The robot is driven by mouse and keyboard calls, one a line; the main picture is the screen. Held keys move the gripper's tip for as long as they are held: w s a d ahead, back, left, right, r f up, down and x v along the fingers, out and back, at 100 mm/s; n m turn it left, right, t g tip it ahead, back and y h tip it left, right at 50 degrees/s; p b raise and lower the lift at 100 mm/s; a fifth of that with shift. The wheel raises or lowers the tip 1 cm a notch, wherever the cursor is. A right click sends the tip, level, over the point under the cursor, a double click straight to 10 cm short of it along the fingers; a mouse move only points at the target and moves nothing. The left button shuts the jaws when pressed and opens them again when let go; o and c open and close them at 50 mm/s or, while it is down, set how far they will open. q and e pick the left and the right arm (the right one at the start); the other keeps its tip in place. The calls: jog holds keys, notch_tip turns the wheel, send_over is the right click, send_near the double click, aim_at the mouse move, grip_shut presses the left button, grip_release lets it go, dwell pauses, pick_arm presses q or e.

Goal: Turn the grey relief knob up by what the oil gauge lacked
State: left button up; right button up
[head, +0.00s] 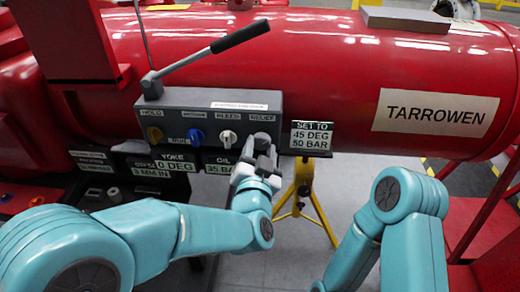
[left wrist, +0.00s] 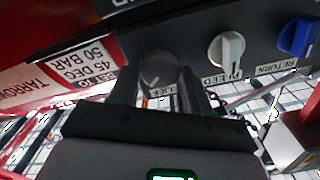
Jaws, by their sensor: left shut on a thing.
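The grey relief knob (head: 263,138) sits at the right end of the dark control panel, under the RELIEF label. My left gripper (head: 262,160) reaches it from below and is shut on it. In the left wrist view, the knob (left wrist: 156,70) shows between the two fingers of the left gripper (left wrist: 158,84). The oil gauge readout (head: 218,169) is partly hidden by my left gripper and seems to read 35 BAR. The set-to sign (head: 311,137) reads 45 DEG, 50 BAR. My right gripper is out of view.
A lever with a black handle (head: 240,36) rises above the panel. A yellow stand (head: 304,185) is below the red cylinder (head: 330,70).

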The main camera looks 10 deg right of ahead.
pick_arm(q)
jog(key=m, duration=0.4)
jog(key=shift+r+m+p, duration=0.15)
jog(key=shift+m+p, duration=0.15)
jog(key=shift+p, duration=0.1)
jog(key=m+p, duration=0.1)
jog(key=m, duration=0.4)
jog(key=shift+m, duration=0.3)
jog(key=o, duration=1.1)
jog(key=shift+c, duration=0.2)
jog(key=shift+a, duration=0.1)
